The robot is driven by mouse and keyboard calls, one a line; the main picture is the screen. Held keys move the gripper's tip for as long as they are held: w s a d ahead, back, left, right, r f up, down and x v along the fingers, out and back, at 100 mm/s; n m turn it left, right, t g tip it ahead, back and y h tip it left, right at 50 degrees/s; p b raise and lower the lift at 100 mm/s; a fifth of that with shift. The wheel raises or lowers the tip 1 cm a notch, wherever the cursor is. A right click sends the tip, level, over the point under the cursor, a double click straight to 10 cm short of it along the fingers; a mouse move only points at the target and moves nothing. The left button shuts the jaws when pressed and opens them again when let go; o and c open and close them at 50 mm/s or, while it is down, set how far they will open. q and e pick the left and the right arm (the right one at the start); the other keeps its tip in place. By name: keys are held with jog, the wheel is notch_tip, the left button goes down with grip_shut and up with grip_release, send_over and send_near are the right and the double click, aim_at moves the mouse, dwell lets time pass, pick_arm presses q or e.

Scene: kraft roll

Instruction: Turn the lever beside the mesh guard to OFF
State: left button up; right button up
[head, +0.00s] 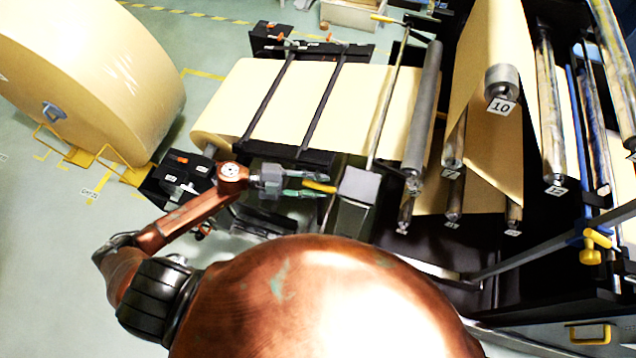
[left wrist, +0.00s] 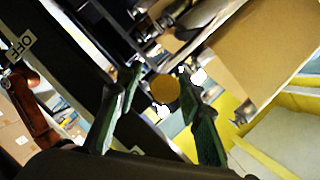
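A lever with a yellow grip (head: 321,187) sticks out to the left from a grey box-topped post (head: 358,186) in the head view. My left gripper (head: 320,184) is open, with its fingers on either side of the grip's end. In the left wrist view, a round orange-yellow end (left wrist: 165,89), seemingly the lever grip seen end-on, shows between the two green fingers (left wrist: 163,78). Whether the fingers touch it cannot be told. An OFF label (left wrist: 22,43) shows at the left of that view. I cannot make out the mesh guard. My right gripper is not in view.
A large kraft roll (head: 95,75) stands at the left. A paper web (head: 300,105) runs behind my gripper towards numbered rollers (head: 424,110). Another yellow handle (head: 597,243) is at the right. Open floor (head: 45,240) lies at the left.

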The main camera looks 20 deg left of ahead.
pick_arm(q)
grip_shut()
dwell(0.4)
dwell(0.4)
